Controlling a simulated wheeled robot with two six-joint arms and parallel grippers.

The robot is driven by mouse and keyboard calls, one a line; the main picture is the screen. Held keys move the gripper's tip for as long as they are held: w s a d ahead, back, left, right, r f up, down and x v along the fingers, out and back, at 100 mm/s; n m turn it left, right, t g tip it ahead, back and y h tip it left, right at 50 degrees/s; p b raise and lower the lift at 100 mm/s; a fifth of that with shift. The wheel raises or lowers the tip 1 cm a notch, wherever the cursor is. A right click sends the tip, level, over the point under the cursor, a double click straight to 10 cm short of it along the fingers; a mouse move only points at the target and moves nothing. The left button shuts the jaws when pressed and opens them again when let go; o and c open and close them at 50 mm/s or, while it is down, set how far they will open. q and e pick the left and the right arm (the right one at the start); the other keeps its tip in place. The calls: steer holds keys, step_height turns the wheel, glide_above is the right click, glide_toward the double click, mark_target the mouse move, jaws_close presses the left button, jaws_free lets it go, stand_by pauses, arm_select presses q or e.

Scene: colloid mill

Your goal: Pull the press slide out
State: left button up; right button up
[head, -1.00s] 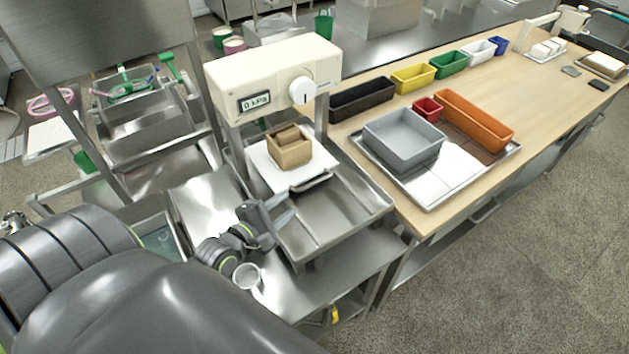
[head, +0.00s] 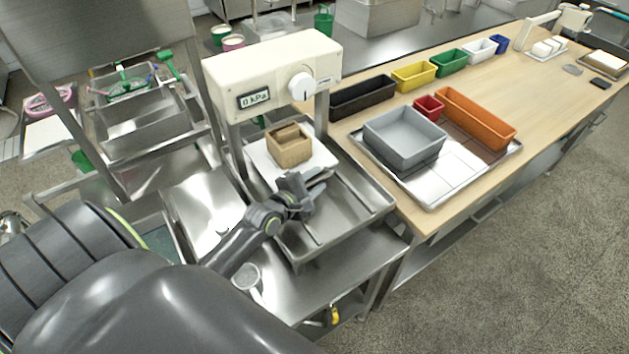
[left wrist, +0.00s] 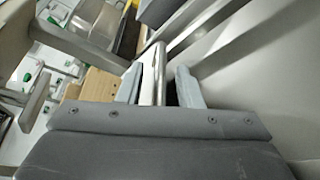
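The press (head: 285,65) has a cream head with a dial and a display reading 0 kPa. Its white slide plate (head: 264,172) lies under the head with a wooden mould box (head: 290,146) on it. My left gripper (head: 318,182) is at the slide's front edge and covers most of its handle there. In the left wrist view, the two fingers (left wrist: 158,88) stand apart, with a metal bar, apparently the slide handle (left wrist: 157,72), between them. I cannot tell whether either finger touches it. My right gripper is not in view.
The steel tray (head: 350,205) in front of the press is bare. A steel strainer or cup (head: 246,277) lies near my left forearm. On the wooden table to the right are a grey bin (head: 404,150), an orange bin (head: 475,118) and several smaller ones.

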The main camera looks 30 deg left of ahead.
arm_select(q)
jaws_close()
steer(key=shift+s+d+p, duration=0.2)
steer(key=shift+d+p, duration=0.1)
steer(key=shift+d, duration=0.1)
steer(key=s+d, duration=0.1)
steer(key=d, duration=0.1)
steer(key=s+d+p, duration=0.1)
steer(key=d, duration=0.1)
steer(key=s+d+p, duration=0.1)
steer(key=d, duration=0.2)
steer(key=shift+w+a, duration=0.1)
jaws_free()
